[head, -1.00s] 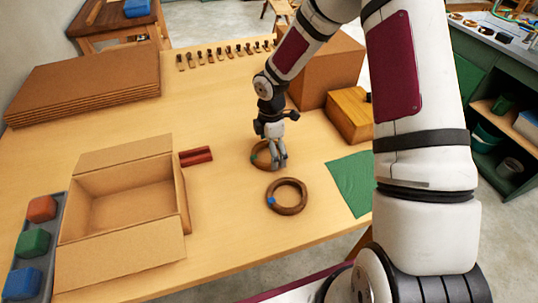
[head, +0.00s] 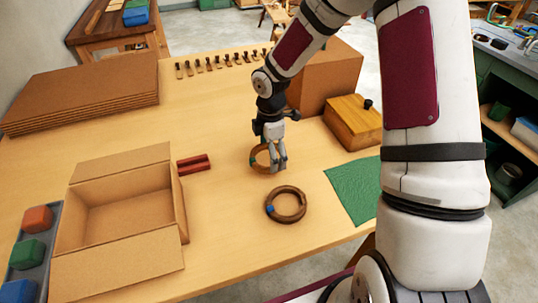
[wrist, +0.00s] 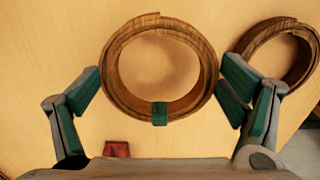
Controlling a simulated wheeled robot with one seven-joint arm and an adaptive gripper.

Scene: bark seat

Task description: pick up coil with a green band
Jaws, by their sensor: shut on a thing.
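The brown bark coil with a green band (wrist: 160,113) shows as a round ring between my fingers in the wrist view. In the head view the coil (head: 255,164) is partly hidden behind my gripper (head: 277,167). My gripper (wrist: 160,88) is shut on the coil, one green-padded finger at each outer side. The band faces the gripper's palm. Whether the coil is clear of the table is hard to tell. A second coil with a blue band (head: 298,214) lies flat on the table in front of it, and its ring also shows at the right of the wrist view (wrist: 245,43).
An open cardboard box (head: 178,205) stands on the left, with a dark red object (head: 194,163) beside it. A green cloth (head: 354,190) lies to the right. Bare table surrounds the coils.

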